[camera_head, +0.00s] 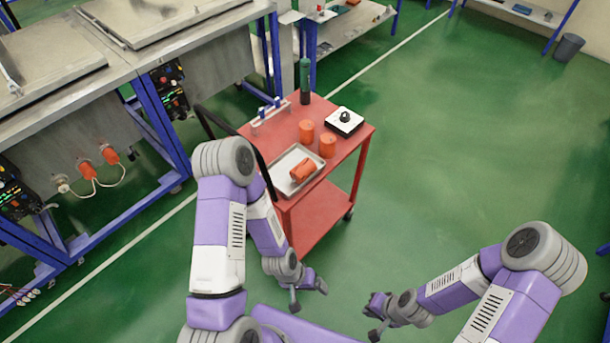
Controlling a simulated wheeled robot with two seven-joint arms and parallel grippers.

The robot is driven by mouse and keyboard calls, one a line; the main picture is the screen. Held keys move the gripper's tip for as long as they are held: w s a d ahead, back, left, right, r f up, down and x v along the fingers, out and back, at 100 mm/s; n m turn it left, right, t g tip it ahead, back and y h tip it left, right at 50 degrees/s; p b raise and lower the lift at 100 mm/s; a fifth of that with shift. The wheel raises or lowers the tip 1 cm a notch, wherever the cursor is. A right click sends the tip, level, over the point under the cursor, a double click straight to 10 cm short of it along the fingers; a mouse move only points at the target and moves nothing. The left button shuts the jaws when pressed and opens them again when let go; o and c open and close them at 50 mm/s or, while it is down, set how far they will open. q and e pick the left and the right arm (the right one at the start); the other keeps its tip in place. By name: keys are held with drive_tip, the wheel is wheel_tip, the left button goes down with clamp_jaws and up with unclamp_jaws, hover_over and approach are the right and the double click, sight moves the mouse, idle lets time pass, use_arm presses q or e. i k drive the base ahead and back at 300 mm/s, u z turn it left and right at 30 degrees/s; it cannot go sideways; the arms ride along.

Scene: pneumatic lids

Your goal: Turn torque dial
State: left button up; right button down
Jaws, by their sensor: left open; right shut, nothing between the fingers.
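A white-topped box with a dark base (344,122) sits on the far right corner of the red cart's top. A round dark knob (345,116), which looks like the torque dial, stands on it. Its markings are too small to read. My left gripper (309,298) is open and empty, low in front of the cart's near end. My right gripper (371,318) is shut with nothing in it, further right over the floor. Both grippers are well apart from the dial.
The red cart (356,158) carries a metal tray (283,172) with an orange cylinder lying in it (303,170), two upright orange cylinders (306,131) (327,146), a dark green bottle (305,80) and a small rack (270,114). A workbench (150,45) stands left.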

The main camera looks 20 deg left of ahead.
sight(344, 117)
drive_tip(key=z, duration=1.15)
drive_tip(key=i, duration=1.15)
drive_tip(key=u, duration=3.25)
